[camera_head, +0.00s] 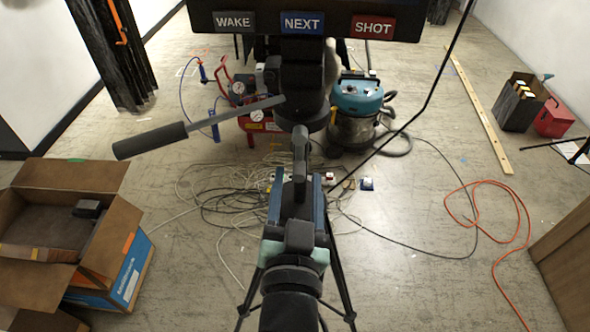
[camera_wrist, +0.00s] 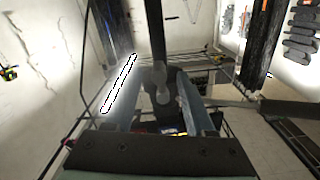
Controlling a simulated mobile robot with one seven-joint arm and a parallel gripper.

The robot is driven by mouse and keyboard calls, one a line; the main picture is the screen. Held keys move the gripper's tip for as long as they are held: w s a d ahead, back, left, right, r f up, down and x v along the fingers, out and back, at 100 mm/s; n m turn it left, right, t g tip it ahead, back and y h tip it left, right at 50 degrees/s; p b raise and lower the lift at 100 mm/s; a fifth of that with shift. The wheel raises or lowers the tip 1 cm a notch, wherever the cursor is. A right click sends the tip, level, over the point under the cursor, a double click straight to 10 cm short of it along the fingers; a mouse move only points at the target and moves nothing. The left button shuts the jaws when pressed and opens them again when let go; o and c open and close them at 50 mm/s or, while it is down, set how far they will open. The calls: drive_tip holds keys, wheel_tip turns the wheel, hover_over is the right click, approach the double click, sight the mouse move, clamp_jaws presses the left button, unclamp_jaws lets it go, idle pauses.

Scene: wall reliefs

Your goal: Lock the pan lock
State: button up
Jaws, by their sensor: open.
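A tripod head (camera_head: 303,85) stands upright in the middle of the head view, with a long pan handle (camera_head: 190,128) reaching to the left. Below the head, a dark lever-like knob, which looks like the pan lock (camera_head: 300,150), hangs down toward my gripper (camera_head: 297,180). My gripper is open, its two blue-grey fingers pointing up at the head. In the wrist view, a small grey knob (camera_wrist: 160,84) appears between the fingers of my gripper (camera_wrist: 158,78), with space at both sides. I cannot tell whether anything touches it.
A dark panel with WAKE, NEXT and SHOT labels (camera_head: 303,22) sits above the tripod head. Loose cables (camera_head: 220,195) lie around the tripod legs. A vacuum (camera_head: 357,105) and red compressor (camera_head: 250,115) stand behind. An open cardboard box (camera_head: 30,275) is at left; an orange cord (camera_head: 520,225) at right.

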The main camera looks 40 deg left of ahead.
drive_tip(key=v, duration=0.7)
drive_tip(key=shift+s+d, duration=0.1)
drive_tip(key=shift+s, duration=0.05)
idle(0.3)
drive_tip(key=w+d+r+m+t+h, duration=0.1)
drive_tip(key=w+d+r+t, duration=0.15)
drive_tip(key=r, duration=0.45)
drive_tip(key=w+d+r+t+h, duration=0.1)
drive_tip(key=w+d+r+t, duration=0.15)
drive_tip(key=r, duration=0.35)
drive_tip(key=w+d+r+m+t+h, duration=0.1)
drive_tip(key=w+r+t, duration=0.1)
drive_tip(key=w+r, duration=0.35)
drive_tip(key=s+d+r+t+h, duration=0.1)
drive_tip(key=d+r+h, duration=0.1)
drive_tip(key=r, duration=0.4)
drive_tip(key=s+d+r+m+t+h, duration=0.1)
drive_tip(key=s+d+r+t+h, duration=0.1)
drive_tip(key=d+r, duration=0.3)
drive_tip(key=s+d+r+m+t+h, duration=0.1)
drive_tip(key=s+d+r+t+h, duration=0.1)
drive_tip(key=r, duration=0.7)
drive_tip(key=shift+d+r+h, duration=0.25)
drive_tip(key=shift+d+h, duration=0.25)
drive_tip(key=shift+d, duration=0.2)
drive_tip(key=shift+c, duration=0.2)
